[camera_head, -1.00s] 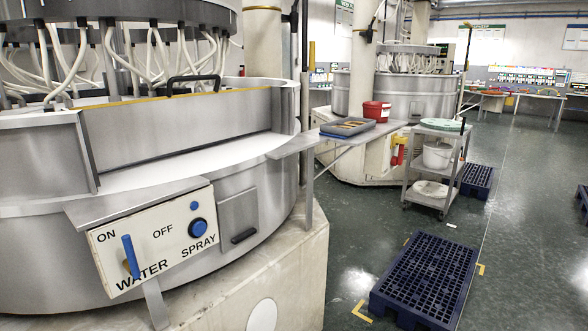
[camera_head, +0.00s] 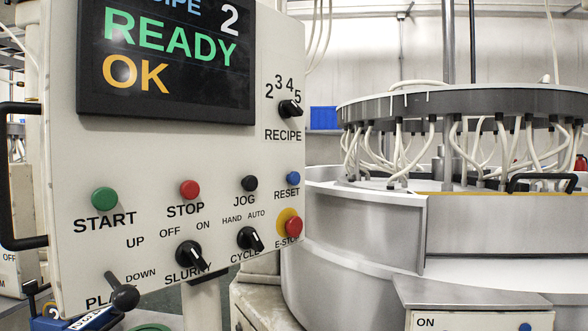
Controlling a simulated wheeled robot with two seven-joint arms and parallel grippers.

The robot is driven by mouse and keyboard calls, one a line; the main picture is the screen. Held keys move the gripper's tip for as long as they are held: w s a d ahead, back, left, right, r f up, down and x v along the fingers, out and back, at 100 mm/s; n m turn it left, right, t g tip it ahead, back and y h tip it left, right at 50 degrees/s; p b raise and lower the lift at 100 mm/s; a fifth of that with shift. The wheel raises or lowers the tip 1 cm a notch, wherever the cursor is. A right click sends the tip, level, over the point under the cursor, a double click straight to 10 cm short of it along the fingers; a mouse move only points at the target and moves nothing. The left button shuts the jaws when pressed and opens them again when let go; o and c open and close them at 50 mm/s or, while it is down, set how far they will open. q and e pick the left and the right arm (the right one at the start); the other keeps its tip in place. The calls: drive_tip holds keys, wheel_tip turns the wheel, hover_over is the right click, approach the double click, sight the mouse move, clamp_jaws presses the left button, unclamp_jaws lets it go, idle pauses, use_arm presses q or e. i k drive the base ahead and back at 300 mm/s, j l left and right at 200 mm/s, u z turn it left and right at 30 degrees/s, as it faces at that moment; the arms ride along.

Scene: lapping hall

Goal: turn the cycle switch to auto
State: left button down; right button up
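The cycle switch (camera_head: 249,239) is a small black rotary knob low on the right part of a pale control panel (camera_head: 150,150). HAND is printed above it to the left, AUTO above it to the right, and CYCLE below it. Its grip bar lies on a slant, from upper left to lower right. The upper-left end lies toward HAND; I cannot tell for sure which end is the pointer. Neither of my grippers is in view.
The black slurry knob (camera_head: 189,254) is left of the switch; the red e-stop (camera_head: 293,226) on yellow is close on its right. Jog (camera_head: 249,184) and stop (camera_head: 190,189) buttons sit above. A black-knobbed lever (camera_head: 124,297) juts out below left. The lapping machine (camera_head: 360,220) stands behind right.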

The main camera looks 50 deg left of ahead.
sight(247, 238)
drive_tip(key=u, duration=2.85)
